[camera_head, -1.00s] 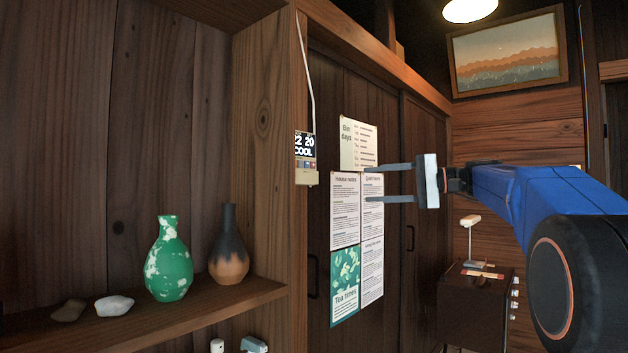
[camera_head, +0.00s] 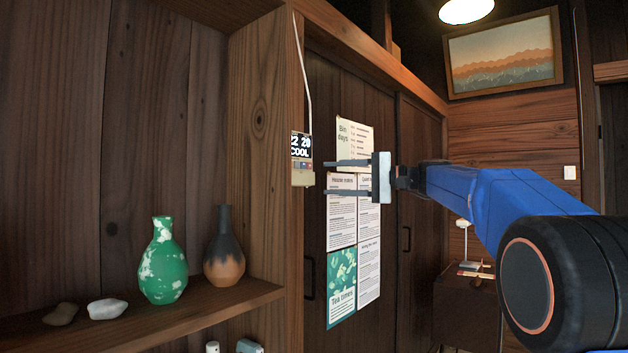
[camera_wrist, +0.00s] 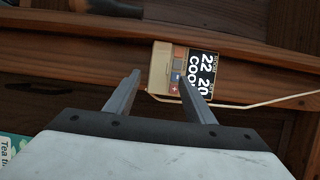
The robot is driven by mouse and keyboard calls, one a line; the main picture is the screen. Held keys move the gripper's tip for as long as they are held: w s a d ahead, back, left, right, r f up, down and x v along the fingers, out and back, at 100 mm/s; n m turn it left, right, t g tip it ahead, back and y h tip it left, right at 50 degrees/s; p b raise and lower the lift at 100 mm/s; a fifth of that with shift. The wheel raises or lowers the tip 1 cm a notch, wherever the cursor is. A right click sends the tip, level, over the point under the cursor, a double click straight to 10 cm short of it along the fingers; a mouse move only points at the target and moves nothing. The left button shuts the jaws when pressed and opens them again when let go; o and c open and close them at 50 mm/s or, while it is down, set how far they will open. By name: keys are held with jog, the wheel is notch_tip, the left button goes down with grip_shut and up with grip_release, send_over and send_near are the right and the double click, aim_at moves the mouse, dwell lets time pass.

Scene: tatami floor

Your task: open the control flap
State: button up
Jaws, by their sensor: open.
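A small cream wall controller (camera_head: 302,172) hangs on the wooden post, with a dark display reading 22, 20 and COOL. Its plain cream lower part (camera_head: 303,179) sits under a row of small coloured buttons; I cannot make out the flap's edge or whether it is shut. In the wrist view the controller (camera_wrist: 160,66) lies sideways just beyond my fingertips, its display at the right and partly behind one finger. My gripper (camera_head: 326,178) is open and empty, its two fingers pointing left at the controller's lower part, seemingly not touching it.
A thin cable (camera_head: 301,75) runs up from the controller. Paper notices (camera_head: 343,225) hang on the panel behind my gripper. A shelf (camera_head: 190,312) at the lower left holds a green vase (camera_head: 163,265), a dark-and-orange vase (camera_head: 224,255) and stones.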

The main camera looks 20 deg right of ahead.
aim_at(302, 179)
jog(key=shift+x, duration=3.15)
jog(key=c, duration=1.1)
